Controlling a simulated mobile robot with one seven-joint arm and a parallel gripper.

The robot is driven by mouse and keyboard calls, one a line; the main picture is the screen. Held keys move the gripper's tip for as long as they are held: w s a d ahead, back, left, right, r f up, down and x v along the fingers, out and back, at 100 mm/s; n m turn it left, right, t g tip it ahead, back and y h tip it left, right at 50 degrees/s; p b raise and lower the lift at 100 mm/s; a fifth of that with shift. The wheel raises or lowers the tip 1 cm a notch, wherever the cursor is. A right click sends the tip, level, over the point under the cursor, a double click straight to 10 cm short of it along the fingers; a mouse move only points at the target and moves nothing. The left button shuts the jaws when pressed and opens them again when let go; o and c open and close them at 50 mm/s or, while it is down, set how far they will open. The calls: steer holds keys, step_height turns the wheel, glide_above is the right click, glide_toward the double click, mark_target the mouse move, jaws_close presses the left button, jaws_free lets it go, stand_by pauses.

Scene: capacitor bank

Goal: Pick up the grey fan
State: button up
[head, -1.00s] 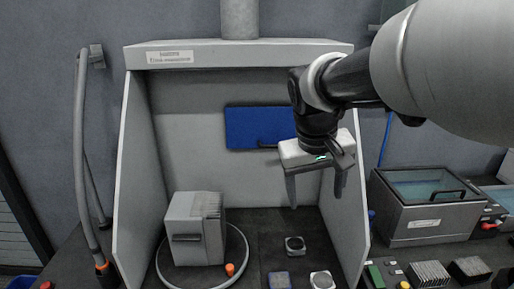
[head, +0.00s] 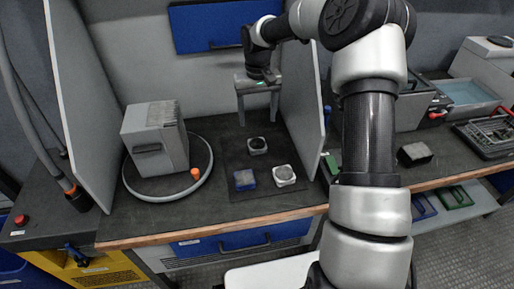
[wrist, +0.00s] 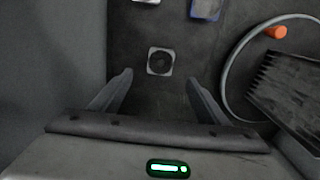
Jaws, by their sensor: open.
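A small square fan with a grey frame and a dark round centre (head: 257,145) lies on the dark mat inside the booth. It also shows in the wrist view (wrist: 160,62), just beyond the fingertips and roughly centred between them. My gripper (head: 257,123) points down above and slightly behind this fan in the head view. Its two fingers are apart with nothing between them, as the wrist view also shows (wrist: 159,78). A paler square fan-like piece with a round grey face (head: 284,175) lies nearer the front of the mat.
A blue square piece (head: 244,179) lies front left on the mat. A grey finned box (head: 155,138) stands on a round turntable (head: 150,194) with an orange knob (head: 195,173). The booth's right wall (head: 303,110) is close to my gripper.

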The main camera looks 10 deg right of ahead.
glide_above(257, 145)
steer(key=f, duration=0.3)
steer(key=f+b, duration=0.1)
steer(key=f, duration=0.1)
steer(key=shift+w+d+f, duration=0.15)
steer(key=shift+w+f, duration=0.15)
steer(key=shift+s+f+b, duration=0.15)
steer(key=shift+f+b, duration=0.2)
steer(key=shift+f, duration=1)
steer(key=shift+s+f+b, duration=0.1)
steer(key=shift+f+b, duration=0.25)
steer(key=shift+f, duration=1)
steer(key=c, duration=1.1)
steer(key=shift+r, duration=0.1)
steer(key=shift+c, duration=0.2)
